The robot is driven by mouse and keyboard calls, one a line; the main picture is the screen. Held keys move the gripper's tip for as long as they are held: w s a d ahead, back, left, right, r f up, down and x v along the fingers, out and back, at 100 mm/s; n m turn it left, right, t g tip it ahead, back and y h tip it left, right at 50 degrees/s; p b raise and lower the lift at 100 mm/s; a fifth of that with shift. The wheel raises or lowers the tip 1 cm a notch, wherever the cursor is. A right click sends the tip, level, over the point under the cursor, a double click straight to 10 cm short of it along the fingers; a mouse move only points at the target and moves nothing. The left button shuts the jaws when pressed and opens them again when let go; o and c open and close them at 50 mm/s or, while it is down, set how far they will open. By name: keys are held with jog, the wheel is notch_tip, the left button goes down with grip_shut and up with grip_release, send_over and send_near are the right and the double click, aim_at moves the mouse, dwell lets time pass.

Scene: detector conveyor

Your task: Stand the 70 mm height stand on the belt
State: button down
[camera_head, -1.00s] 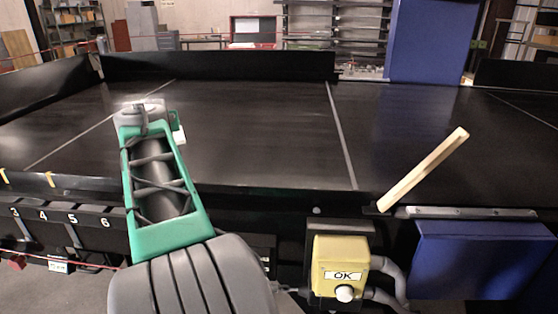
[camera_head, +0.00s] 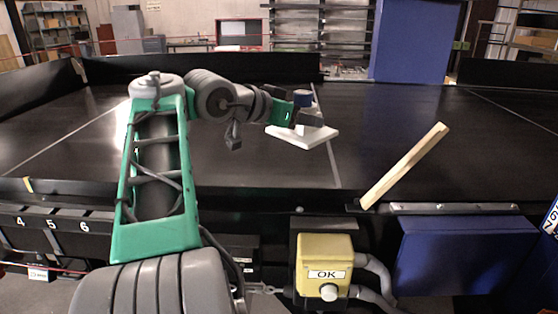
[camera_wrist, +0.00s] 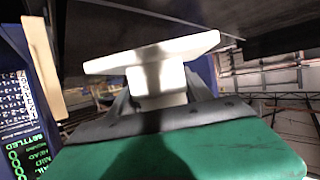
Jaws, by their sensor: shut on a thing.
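My gripper (camera_head: 308,118) is shut on the white height stand (camera_head: 302,136), over the middle of the black belt (camera_head: 230,165). In the head view the stand's wide flat plate is below the jaws, close to a grey line on the belt. I cannot tell whether the plate touches the belt. In the wrist view the stand's plate (camera_wrist: 150,50) and short post (camera_wrist: 155,84) show, with the post between the jaws.
A pale wooden bar (camera_head: 404,166) slants up at the belt's near edge. A yellow OK button box (camera_head: 325,252) and a blue panel (camera_head: 465,255) are in front. A blue pillar (camera_head: 415,42) stands behind. The belt around the stand is clear.

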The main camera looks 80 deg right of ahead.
jog(key=shift+s+a, duration=0.15)
jog(key=shift+s, duration=0.2)
jog(key=w+d+f+p, duration=0.2)
jog(key=d+f, duration=0.2)
jog(key=w+d+f+p, duration=0.1)
jog(key=w+d+f, duration=0.2)
jog(key=f, duration=0.1)
jog(key=w+d+f+p, duration=0.2)
jog(key=d+f, duration=0.2)
jog(key=shift+w+d+p, duration=0.3)
jog(key=shift+w, duration=0.1)
jog(key=shift+f, duration=0.4)
jog(key=shift+f, duration=0.1)
jog(key=shift+f+b, duration=0.2)
jog(key=shift+b, duration=0.1)
jog(key=shift+c, duration=2.2)
grip_release()
jog(key=shift+r, duration=0.1)
